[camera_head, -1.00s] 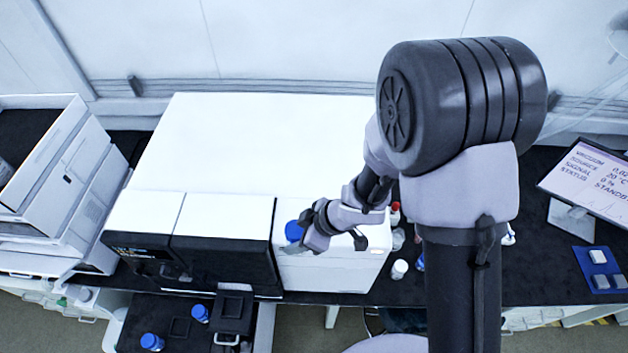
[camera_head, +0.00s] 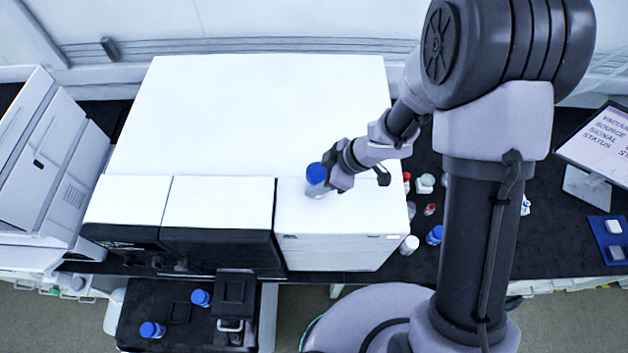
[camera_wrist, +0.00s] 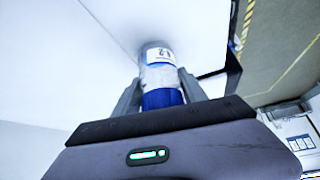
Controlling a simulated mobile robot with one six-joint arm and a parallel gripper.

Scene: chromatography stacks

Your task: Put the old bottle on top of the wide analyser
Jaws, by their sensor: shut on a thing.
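A blue-capped bottle (camera_head: 317,181) with a clear body is in my gripper (camera_head: 334,178). In the wrist view the bottle (camera_wrist: 160,72) shows a white label reading "A-2" or similar, between the two fingers of my gripper (camera_wrist: 160,92), which is shut on it. The wide analyser (camera_head: 250,115) is the large white machine with a broad flat top and dark front panels. The bottle is over the lower right part of its top, upright or slightly tilted. I cannot tell whether its base touches the surface.
Two blue-capped bottles (camera_head: 201,298) stand on a dark tray (camera_head: 180,335) in front. Small bottles and vials (camera_head: 409,244) stand on the dark bench right of the analyser. The analyser's top is otherwise clear.

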